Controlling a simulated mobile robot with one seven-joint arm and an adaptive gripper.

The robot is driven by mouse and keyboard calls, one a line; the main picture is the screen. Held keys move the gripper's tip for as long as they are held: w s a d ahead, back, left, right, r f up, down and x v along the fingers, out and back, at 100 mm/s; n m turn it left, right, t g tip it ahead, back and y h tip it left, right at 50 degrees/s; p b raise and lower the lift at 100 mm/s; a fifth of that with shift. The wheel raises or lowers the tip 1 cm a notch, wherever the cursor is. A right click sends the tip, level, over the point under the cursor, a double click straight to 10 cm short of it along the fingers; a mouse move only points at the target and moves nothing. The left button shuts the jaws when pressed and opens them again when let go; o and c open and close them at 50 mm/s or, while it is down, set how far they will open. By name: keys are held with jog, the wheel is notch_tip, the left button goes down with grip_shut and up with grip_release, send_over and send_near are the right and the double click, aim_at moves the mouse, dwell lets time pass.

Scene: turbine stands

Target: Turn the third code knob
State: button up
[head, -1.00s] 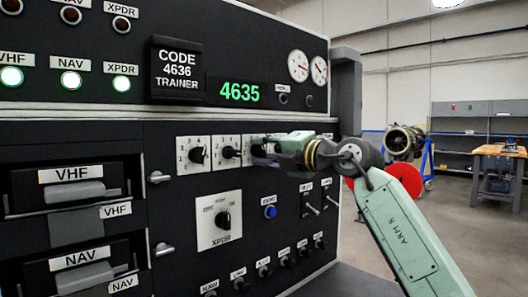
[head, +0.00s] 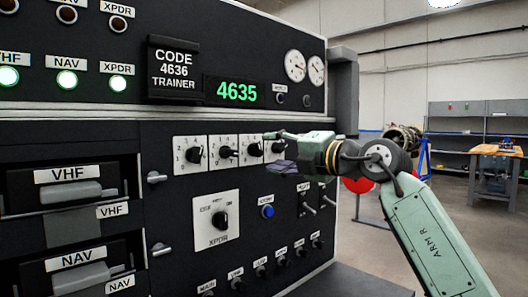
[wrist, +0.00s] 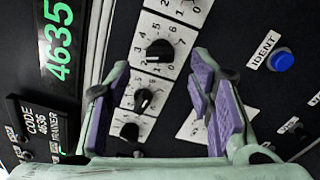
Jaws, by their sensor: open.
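The code knobs are a row of black knobs on white numbered plates. The third code knob (head: 254,149) is just left of my gripper (head: 279,150) in the head view. In the wrist view the third knob (wrist: 160,50) appears between and beyond the fingertips of my gripper (wrist: 160,66). My gripper is open and empty, with its purple-padded fingers apart and no visible contact with the knob. The fourth knob (head: 277,147) is partly covered by my gripper. The green display (head: 237,92) reads 4635; the placard (head: 177,65) reads CODE 4636.
The second code knob (head: 226,152) and first code knob (head: 195,154) lie to the left. Free space lies in front of the panel on the right.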

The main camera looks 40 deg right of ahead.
jog(key=s, duration=0.7)
jog(key=shift+d, duration=0.25)
